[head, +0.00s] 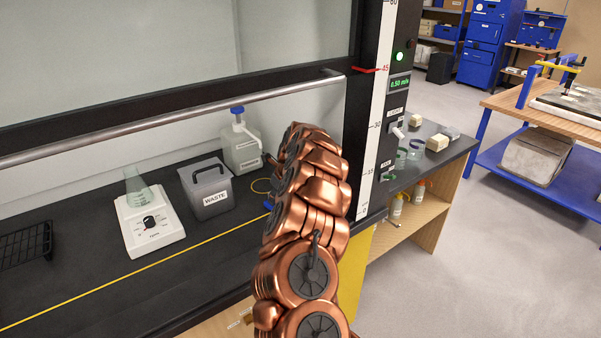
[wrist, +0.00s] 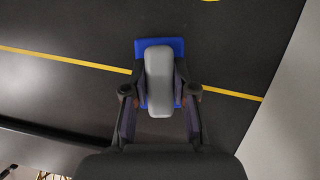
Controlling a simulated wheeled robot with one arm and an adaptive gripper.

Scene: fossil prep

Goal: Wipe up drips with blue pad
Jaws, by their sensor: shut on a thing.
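The blue pad (wrist: 174,45) has a grey block-shaped handle (wrist: 159,75) on top. In the wrist view my gripper (wrist: 160,97) is shut on the handle, one finger on each side. The pad is over the black worktop, across the yellow line; I cannot tell whether it touches the surface. In the head view a small blue part of the pad (head: 268,205) shows beside my copper arm, which hides the gripper. I see no drips in either view; the area under the pad and behind my arm is hidden.
The black worktop (head: 90,250) lies under a raised sash with a metal bar (head: 180,117). A post (head: 372,120) bounds the right.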

